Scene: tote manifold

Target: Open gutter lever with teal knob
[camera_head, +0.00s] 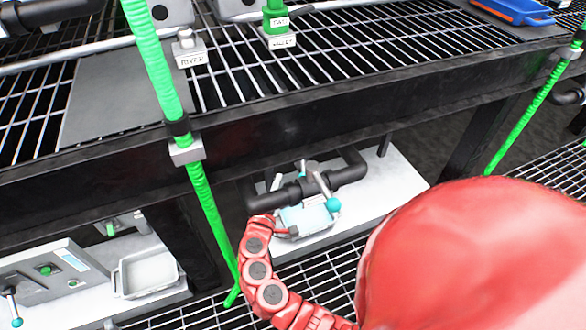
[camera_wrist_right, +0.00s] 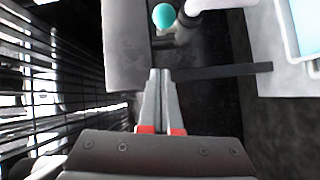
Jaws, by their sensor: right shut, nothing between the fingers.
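The teal knob (camera_head: 333,204) sits at the end of a pale lever (camera_head: 320,183) on a black pipe (camera_head: 350,172), on the lower level under the rack. In the right wrist view, the teal knob (camera_wrist_right: 163,15) is at the top, with the pale lever partly cut off by the frame edge. My right gripper (camera_wrist_right: 158,75) is shut and empty, its tips below the knob in that picture with a gap between. In the head view, my red right arm reaches to the left of the knob; its gripper is small and mostly hidden. My left gripper is not in view.
A tray with light blue content (camera_head: 303,218) lies under the pipe. Another teal knob (camera_head: 17,322) hangs at lower left beside a grey box and an empty tray (camera_head: 146,273). A green hose (camera_head: 205,205) and the rack's dark beam (camera_head: 300,120) border the space.

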